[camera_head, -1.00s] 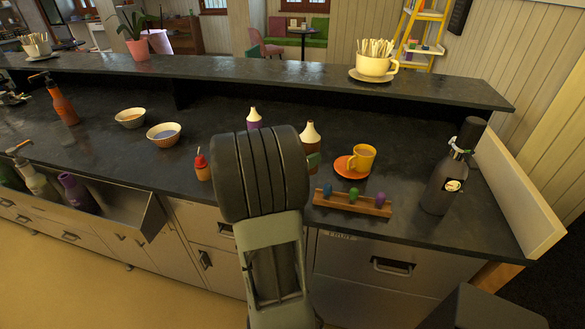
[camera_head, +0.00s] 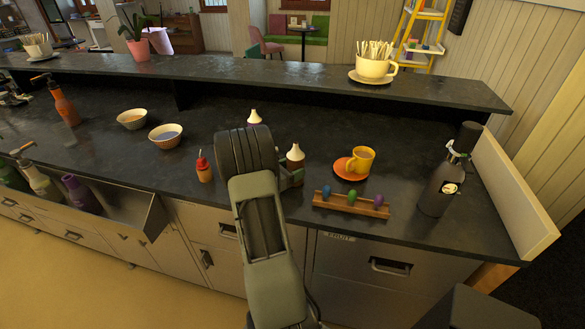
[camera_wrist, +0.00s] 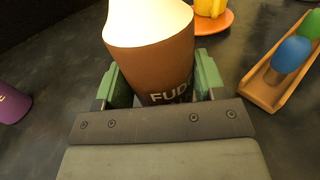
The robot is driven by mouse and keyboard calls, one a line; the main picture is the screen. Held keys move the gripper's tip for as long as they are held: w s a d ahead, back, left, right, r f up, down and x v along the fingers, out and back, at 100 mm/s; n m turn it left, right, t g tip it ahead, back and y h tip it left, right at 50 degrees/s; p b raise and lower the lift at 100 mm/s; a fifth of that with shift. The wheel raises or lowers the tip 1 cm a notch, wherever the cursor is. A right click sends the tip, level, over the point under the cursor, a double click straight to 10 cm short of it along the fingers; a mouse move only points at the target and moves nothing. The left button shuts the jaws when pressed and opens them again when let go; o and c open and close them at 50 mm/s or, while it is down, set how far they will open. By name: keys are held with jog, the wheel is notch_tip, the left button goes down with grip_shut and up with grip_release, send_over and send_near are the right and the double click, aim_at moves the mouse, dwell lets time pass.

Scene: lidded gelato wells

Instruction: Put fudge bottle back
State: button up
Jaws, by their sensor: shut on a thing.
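The fudge bottle (camera_wrist: 150,62) is brown with a cream top and the letters "FUD" on its side. My gripper (camera_wrist: 165,88) is shut on it, with a green finger on each side. In the head view the bottle's cream top (camera_head: 295,154) shows to the right of my arm, over the dark counter. Its lower part is partly hidden by my gripper there. I cannot tell whether its base touches the counter. A purple bottle with a cream top (camera_head: 254,118) stands behind my arm, and its purple side also shows at the left of the wrist view (camera_wrist: 12,103).
A yellow cup on an orange saucer (camera_head: 358,163) and a wooden rack with coloured pieces (camera_head: 350,205) stand to the right. A small red-topped bottle (camera_head: 204,167) and two bowls (camera_head: 166,136) are to the left. A dark siphon bottle (camera_head: 440,182) stands far right.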

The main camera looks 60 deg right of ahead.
jog(key=shift+f, duration=0.15)
jog(key=shift+f, duration=0.15)
jog(key=o, duration=0.9)
